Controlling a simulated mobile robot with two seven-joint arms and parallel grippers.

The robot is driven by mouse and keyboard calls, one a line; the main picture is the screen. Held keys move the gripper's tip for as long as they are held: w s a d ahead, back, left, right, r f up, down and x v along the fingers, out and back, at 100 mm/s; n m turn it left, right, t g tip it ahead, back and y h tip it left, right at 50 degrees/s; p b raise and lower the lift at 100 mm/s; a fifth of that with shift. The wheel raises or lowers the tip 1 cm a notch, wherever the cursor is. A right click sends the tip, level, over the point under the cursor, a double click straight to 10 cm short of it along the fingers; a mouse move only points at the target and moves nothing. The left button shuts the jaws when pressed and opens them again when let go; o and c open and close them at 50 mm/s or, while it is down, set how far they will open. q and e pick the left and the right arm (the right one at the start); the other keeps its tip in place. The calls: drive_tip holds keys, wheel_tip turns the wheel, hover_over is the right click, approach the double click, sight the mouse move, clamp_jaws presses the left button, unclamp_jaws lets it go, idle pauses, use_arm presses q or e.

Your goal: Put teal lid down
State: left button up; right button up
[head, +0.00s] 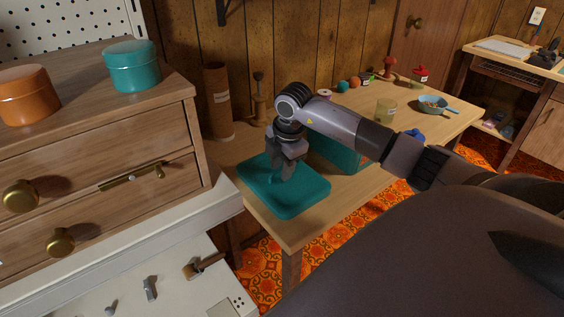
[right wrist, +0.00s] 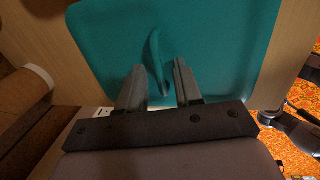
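The teal lid (head: 305,198) is a rounded square panel lying flat at the near left end of the wooden table, as far as I can tell. My right gripper (head: 283,175) is over its middle, pointing down. In the right wrist view the lid (right wrist: 225,40) fills most of the picture. Its curved teal handle (right wrist: 155,60) stands between my two fingers, with a gap visible beside it, so the fingers look open around it. A teal box (head: 338,155) stands just behind the lid, partly hidden by my right arm. My left gripper is not in view.
A brown cardboard tube (head: 218,105) and a wooden spool stand (head: 259,100) are behind the lid. A wooden drawer cabinet (head: 100,140) is at the left, with a round teal tin (head: 132,68) on top. A glass (head: 386,110) and blue bowl (head: 432,106) stand farther right.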

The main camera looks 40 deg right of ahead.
sight(288, 182)
drive_tip(key=shift+r, duration=0.5)
wheel_tip(288, 182, up, 11)
drive_tip(key=s, duration=0.2)
drive_tip(key=shift+s+a+p, duration=0.15)
drive_tip(key=shift+p, duration=0.3)
drive_tip(key=shift+s, duration=0.1)
